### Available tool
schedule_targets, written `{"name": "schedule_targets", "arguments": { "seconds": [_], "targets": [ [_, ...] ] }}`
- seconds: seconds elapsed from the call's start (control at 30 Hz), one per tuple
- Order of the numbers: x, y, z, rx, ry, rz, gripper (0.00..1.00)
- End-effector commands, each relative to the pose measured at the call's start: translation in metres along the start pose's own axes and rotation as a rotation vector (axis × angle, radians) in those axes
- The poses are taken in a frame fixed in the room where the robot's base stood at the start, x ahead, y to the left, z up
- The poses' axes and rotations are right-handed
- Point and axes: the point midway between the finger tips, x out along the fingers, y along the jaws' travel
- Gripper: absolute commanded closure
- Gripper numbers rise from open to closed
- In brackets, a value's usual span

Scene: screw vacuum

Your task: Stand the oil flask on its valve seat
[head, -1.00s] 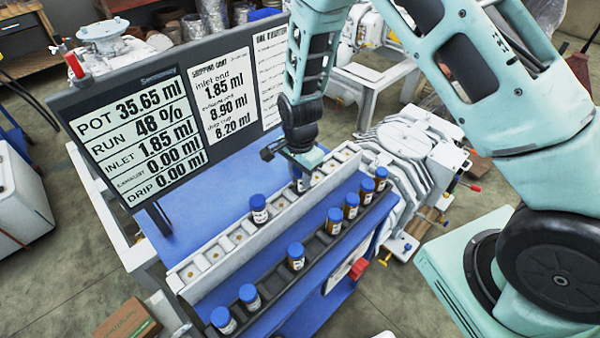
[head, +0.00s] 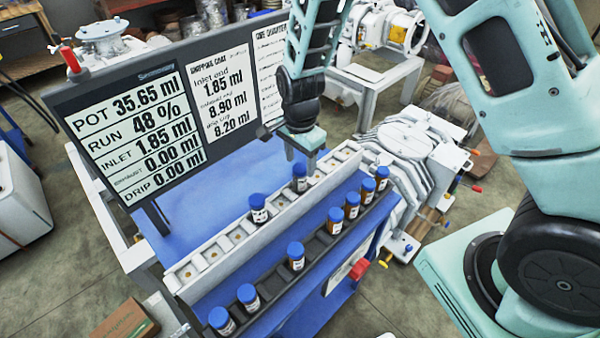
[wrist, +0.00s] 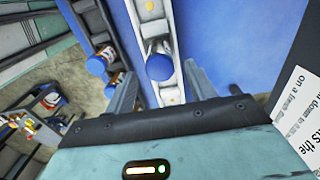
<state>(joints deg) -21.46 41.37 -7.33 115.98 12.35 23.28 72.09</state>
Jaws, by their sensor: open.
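A blue-capped flask (head: 300,178) stands upright on the white rail of valve seats (head: 222,250). My gripper (head: 302,158) is open just above it, holding nothing. In the wrist view the blue cap (wrist: 159,67) shows between and beyond my open fingers (wrist: 162,88), over the white rail. A second blue-capped flask (head: 258,207) stands on the same rail, nearer the left. I cannot read the labels, so I cannot tell which one is the oil flask. The flask's base in its seat is hidden from clear view.
A dark rack (head: 273,283) in front of the rail holds several blue-capped flasks, some amber (head: 351,205). A display board (head: 135,130) stands behind, listing pot, run, inlet, exhaust and drip values. A ribbed grey pump (head: 405,150) stands right of the blue bench (head: 190,205).

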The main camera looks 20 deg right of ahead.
Motion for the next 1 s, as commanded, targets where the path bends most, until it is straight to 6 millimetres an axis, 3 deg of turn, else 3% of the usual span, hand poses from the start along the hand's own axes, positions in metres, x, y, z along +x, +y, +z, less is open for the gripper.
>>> {"name": "schedule_targets", "arguments": {
  "seconds": [0.2,0.43,0.57,0.67,0.8,0.9,1.0],
  "targets": [
    [-0.042,-0.001,0.001,-0.001,0.000,-0.004,0.45],
    [-0.068,0.000,0.001,-0.004,0.000,-0.002,0.45],
    [-0.083,0.011,0.020,-0.123,-0.027,-0.006,0.45],
    [-0.106,0.037,0.057,-0.384,-0.069,-0.024,0.45],
    [-0.141,0.096,0.114,-0.906,-0.100,-0.062,0.45],
    [-0.156,0.143,0.139,-1.266,-0.088,-0.076,0.45],
    [-0.163,0.180,0.152,-1.554,-0.059,-0.077,0.45]
  ]
}}
